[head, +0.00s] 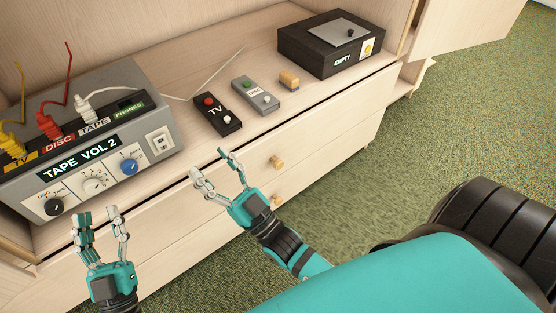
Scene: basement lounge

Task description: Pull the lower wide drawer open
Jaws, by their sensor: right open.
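The lower wide drawer (325,162) is a pale wooden front low in the cabinet, and it looks shut. A small wooden knob (277,200) shows low on the cabinet front, partly beside my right gripper's body. The upper drawer (325,125) has a similar knob (277,163) above it. My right gripper (211,164) is open and empty, its fingers pointing toward the cabinet front, left of both knobs. It touches neither knob as far as I can see. My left gripper (100,214) is open and empty at the lower left, in front of the cabinet.
Green carpet (430,130) lies clear at right.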

